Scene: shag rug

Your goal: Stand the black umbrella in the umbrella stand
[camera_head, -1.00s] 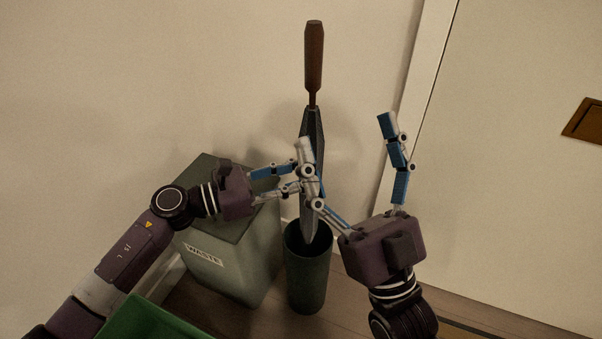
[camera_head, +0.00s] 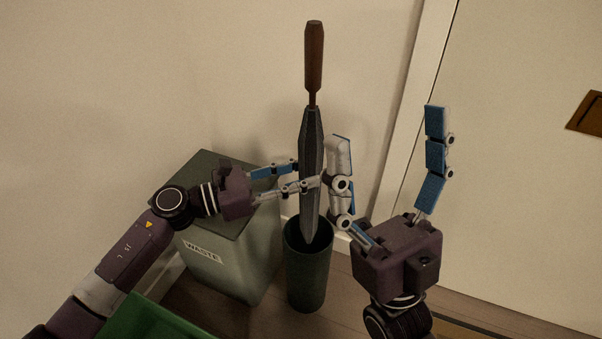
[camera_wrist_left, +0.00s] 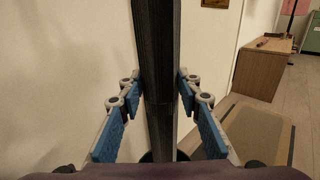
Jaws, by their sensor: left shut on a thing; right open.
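The black umbrella (camera_head: 311,150) stands upright, its brown handle (camera_head: 314,55) at the top and its lower tip at the mouth of the dark green umbrella stand (camera_head: 306,280). How deep the tip sits is hard to tell. My left gripper (camera_head: 309,179) is shut on the umbrella's lower half, coming from the left. In the left wrist view the umbrella (camera_wrist_left: 157,70) rises between the fingers of my left gripper (camera_wrist_left: 158,92). My right gripper (camera_head: 388,155) is open and empty, just right of the umbrella, with its fingers spread.
A grey-green waste bin (camera_head: 230,255) labelled WASTE stands left of the stand. A green box (camera_head: 150,320) shows at the bottom left. The wall is close behind, and a pale door (camera_head: 520,180) is at the right. A wooden cabinet (camera_wrist_left: 264,68) shows in the left wrist view.

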